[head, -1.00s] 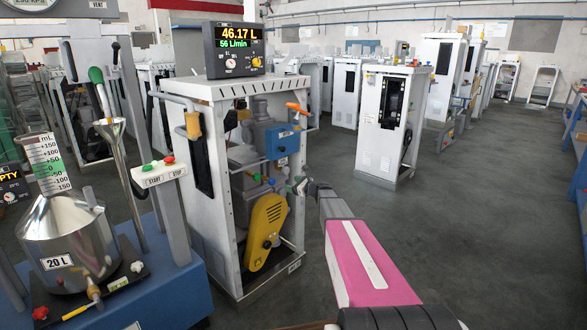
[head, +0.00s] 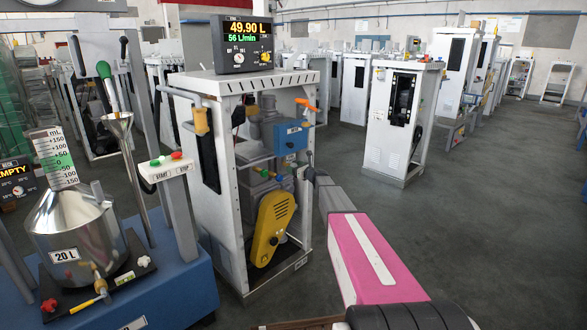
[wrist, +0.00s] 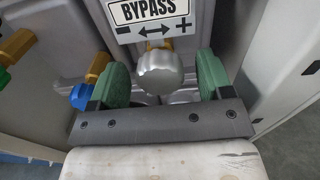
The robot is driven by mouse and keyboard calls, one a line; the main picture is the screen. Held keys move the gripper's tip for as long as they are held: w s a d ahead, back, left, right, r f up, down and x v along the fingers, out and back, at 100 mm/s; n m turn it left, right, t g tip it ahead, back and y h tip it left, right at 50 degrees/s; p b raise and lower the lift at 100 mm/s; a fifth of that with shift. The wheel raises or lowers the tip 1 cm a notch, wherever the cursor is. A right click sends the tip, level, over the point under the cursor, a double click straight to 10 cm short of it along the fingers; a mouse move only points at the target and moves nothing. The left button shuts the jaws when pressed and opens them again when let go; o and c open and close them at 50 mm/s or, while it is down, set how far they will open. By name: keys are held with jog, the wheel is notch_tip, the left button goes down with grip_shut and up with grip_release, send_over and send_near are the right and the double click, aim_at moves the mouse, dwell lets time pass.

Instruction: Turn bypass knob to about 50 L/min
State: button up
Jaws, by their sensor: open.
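The bypass knob (wrist: 160,73) is a silver ribbed knob in the wrist view, under a white BYPASS sign (wrist: 152,14) with minus on the left and plus on the right. My gripper (wrist: 162,76) has two green fingers, one on each side of the knob, with visible gaps to both. It is open around the knob and holds nothing. In the head view my gripper (head: 304,172) reaches into the open dispenser frame (head: 228,215), and the knob cannot be made out there. The display (head: 243,43) on top reads 49.90 L and 56 L/min.
A blue box (head: 291,138) and a yellow guard (head: 270,227) sit inside the dispenser frame near my gripper. Blue and brass fittings (wrist: 82,95) lie left of the knob. At left stands a bench with a 20 L metal can (head: 75,235) and a START/STOP panel (head: 166,167).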

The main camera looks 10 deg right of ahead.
jog(key=shift+w+a, duration=0.45)
jog(key=shift+w, duration=0.05)
jog(key=c, duration=0.9)
jog(key=n, duration=0.4)
jog(key=shift+s+n, duration=0.1)
jog(key=shift+n, duration=0.2)
jog(key=shift+a+f+n, duration=0.1)
jog(key=shift+n, duration=2.4)
jog(key=o, duration=0.9)
